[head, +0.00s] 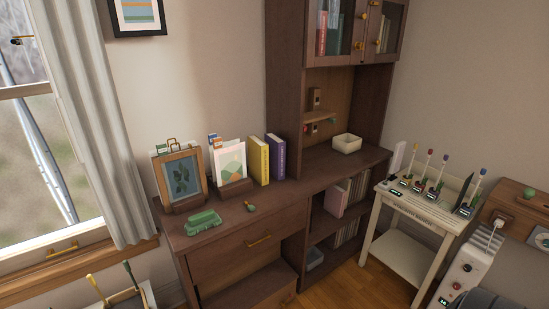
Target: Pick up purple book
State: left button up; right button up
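The purple book (275,157) stands upright on the brown wooden cabinet top (290,203), near the wall. A yellow book (259,160) stands right beside it on its left. The tall side panel of the hutch is close on its right. The purple book's narrow spine faces me and most of its cover is hidden. Neither of my grippers shows in the head view.
Left of the books are a card in a wooden holder (234,188) and a framed leaf picture (180,178). A green object (202,221) lies near the front edge. A lower drawer (247,291) appears pulled out. A white side table (407,212) stands right.

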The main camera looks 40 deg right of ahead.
aim_at(277, 146)
jog(key=z, duration=2.15)
jog(key=i, duration=2.95)
jog(key=u, duration=2.25)
